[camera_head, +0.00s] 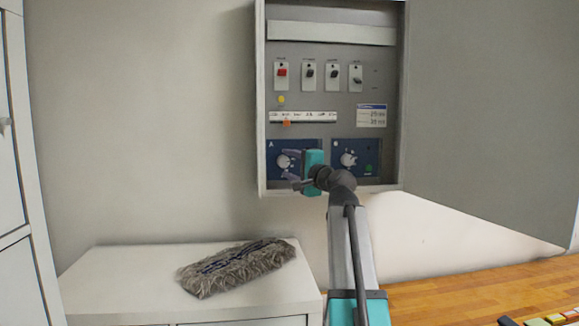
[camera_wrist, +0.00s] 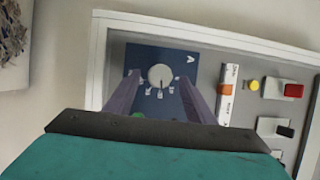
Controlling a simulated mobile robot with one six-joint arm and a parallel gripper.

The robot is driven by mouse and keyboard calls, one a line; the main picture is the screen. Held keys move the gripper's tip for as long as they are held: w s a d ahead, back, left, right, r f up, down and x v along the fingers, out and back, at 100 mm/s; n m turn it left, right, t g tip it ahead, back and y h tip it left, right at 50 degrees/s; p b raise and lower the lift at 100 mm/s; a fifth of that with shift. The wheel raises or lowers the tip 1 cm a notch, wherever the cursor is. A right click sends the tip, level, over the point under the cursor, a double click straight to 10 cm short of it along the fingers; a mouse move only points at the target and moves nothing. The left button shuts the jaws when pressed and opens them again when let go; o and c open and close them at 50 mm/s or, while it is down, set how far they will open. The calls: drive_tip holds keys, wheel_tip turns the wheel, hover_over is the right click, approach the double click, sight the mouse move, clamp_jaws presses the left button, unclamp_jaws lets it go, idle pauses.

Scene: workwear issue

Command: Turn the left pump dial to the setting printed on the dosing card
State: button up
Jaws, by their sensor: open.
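The left pump dial (camera_head: 284,161) is a round white knob on the blue panel marked A, low in the open wall cabinet. In the wrist view the same dial (camera_wrist: 160,75) shows between the fingertips, with small white marks around it. My gripper (camera_wrist: 160,84) is open, its two purple-grey fingers on either side of the dial with blue panel visible in the gaps. I cannot tell how far the tips are from the panel. The dosing card (camera_head: 371,116) is a white label with a blue header; its two lines are too small to read surely.
The right dial (camera_head: 348,159) sits on panel B beside a green button (camera_head: 369,168). Several switches, one red (camera_head: 282,72), line the row above. The open cabinet door (camera_head: 480,110) stands at right. A grey mop pad (camera_head: 237,268) lies on the white cabinet below.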

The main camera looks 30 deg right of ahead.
drive_tip(key=s+b, duration=0.3)
drive_tip(key=s, duration=1)
drive_tip(key=shift+a+f, duration=0.4)
drive_tip(key=shift+a, duration=0.05)
